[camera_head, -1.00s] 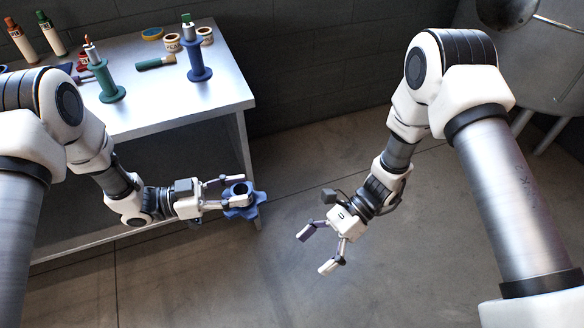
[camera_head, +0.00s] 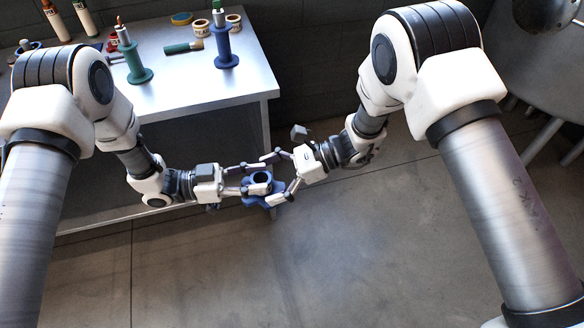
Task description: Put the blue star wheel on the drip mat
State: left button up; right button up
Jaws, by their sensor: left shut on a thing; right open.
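The blue star wheel (camera_head: 262,190) is held in the air in front of the metal table. My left gripper (camera_head: 258,176) is shut on it from the left. My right gripper (camera_head: 274,176) is open, with its fingers reaching around the wheel's right side. I cannot tell whether the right fingers touch it. The fingers of both grippers hide parts of the wheel. I cannot make out the drip mat for certain in this view.
The metal table (camera_head: 185,88) bears a green spindle stand (camera_head: 133,65), a blue spindle stand (camera_head: 223,45), a green-handled tool (camera_head: 183,48), and tape rolls (camera_head: 201,28). Bottles (camera_head: 86,18) stand at the back left. The floor (camera_head: 370,240) is clear.

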jog(key=shift+x, duration=0.75)
jog(key=c, duration=1.3)
pick_arm(q)
jog(key=o, duration=1.3)
